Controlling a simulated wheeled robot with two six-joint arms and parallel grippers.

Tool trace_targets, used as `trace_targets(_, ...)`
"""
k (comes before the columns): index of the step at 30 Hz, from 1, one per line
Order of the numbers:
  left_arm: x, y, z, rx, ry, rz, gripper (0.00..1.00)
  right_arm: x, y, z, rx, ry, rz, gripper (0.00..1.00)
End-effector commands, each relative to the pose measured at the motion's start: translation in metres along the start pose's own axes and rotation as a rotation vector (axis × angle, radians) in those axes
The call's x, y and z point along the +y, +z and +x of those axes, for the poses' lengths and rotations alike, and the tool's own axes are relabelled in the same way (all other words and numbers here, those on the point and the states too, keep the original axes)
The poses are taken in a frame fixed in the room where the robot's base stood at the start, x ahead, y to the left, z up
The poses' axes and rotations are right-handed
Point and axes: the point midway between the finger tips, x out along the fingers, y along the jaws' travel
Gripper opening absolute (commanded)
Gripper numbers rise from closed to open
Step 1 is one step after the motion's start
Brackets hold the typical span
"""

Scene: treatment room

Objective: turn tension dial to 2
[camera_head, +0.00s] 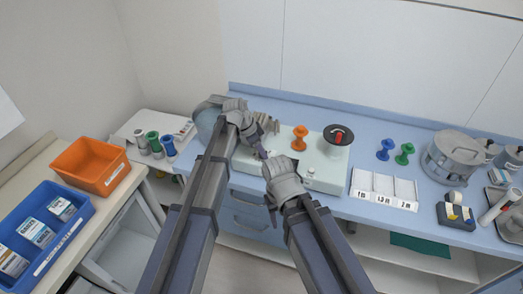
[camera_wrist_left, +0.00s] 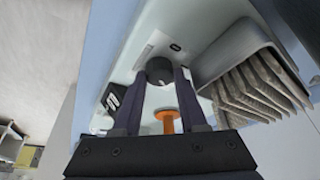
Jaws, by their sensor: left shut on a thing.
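The tension dial is a dark round knob (camera_wrist_left: 159,70) on the pale face of the machine. It shows in the left wrist view between the tips of my left gripper (camera_wrist_left: 163,78). The gripper is shut on the knob's sides. In the head view my left gripper (camera_head: 263,152) reaches the left part of the pale machine (camera_head: 325,178), and the arm and gripper hide the dial. No number on the dial is readable. My right gripper (camera_head: 272,208) is at the machine's front edge, seen from behind its wrist; its fingers are not clear.
An orange spool (camera_head: 299,138) and a black disc with a red knob (camera_head: 338,139) stand on the machine. Grey ribbed fins (camera_wrist_left: 258,80) lie close to the left gripper. Green and blue spools, a white tray (camera_head: 374,181) and a steel pot (camera_head: 453,157) stand right on the blue counter.

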Motion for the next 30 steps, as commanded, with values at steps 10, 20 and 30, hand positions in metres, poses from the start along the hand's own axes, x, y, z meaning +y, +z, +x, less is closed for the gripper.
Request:
trace_targets(10,0.0001,0.0007,0.0000,-0.002,0.000,0.000,0.47,0.0000,0.0000,0.0001,0.000,0.000,0.000,0.50)
trace_targets(20,-0.0007,0.0002,0.0000,0.000,-0.002,-0.001,0.72,0.0000,0.0000,0.0000,0.000,0.000,0.000,0.50)
trace_targets(30,-0.0003,-0.0031,-0.0062,0.001,-0.004,-0.002,0.72,0.0007,0.0004,-0.0068,0.000,0.000,0.000,0.50)
